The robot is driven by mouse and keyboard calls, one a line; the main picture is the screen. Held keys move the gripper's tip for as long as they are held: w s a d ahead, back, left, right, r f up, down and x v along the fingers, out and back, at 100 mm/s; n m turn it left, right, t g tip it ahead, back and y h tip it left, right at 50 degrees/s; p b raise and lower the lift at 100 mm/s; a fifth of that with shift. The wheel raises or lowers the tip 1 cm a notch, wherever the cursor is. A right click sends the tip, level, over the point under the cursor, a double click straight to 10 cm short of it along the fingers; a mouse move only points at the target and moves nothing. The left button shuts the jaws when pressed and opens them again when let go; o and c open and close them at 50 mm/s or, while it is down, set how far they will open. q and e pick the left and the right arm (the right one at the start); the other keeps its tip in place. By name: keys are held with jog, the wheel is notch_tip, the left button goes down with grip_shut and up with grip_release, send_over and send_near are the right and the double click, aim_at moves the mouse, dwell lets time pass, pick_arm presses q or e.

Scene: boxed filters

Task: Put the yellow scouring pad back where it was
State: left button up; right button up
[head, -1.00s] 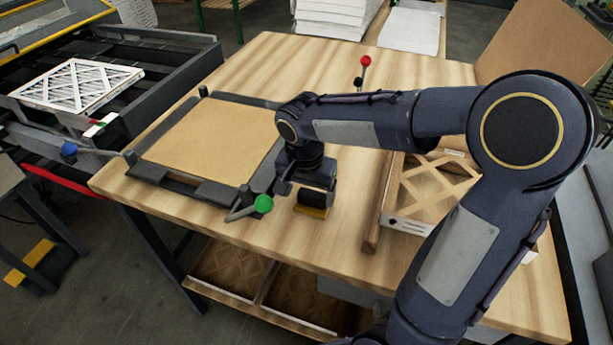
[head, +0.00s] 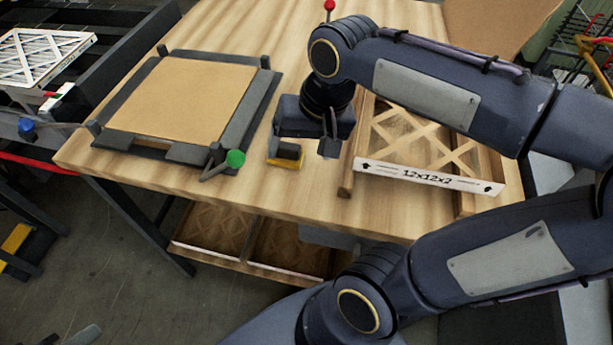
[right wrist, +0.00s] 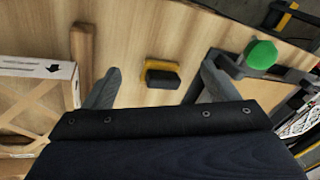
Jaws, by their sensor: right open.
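The yellow scouring pad (head: 284,163) lies on the wooden tabletop with a dark block on top of it, between the board fixture and the cardboard-framed filter. It also shows in the right wrist view (right wrist: 148,67), near the middle between the two fingers. My right gripper (head: 303,142) is open and empty, just behind and above the pad in the head view. In the right wrist view its fingers (right wrist: 160,84) stand apart, one to each side of the pad, not touching it. My left gripper is not in view.
A fixture (head: 241,120) holding a brown board (head: 180,100) stands left, with a green knob (head: 235,158) near the pad. The filter marked 12x12x2 (head: 430,177) and a wooden strip (head: 347,170) lie right. Bare tabletop (head: 285,195) shows in front of the pad.

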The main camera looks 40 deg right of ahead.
jog(key=s+a+f+n+t+y, duration=0.2)
jog(key=s+a+f+n+t, duration=0.1)
jog(key=s, duration=0.4)
notch_tip(320, 180, down, 2)
jog(key=shift+f+n, duration=0.1)
jog(key=shift+n, duration=0.4)
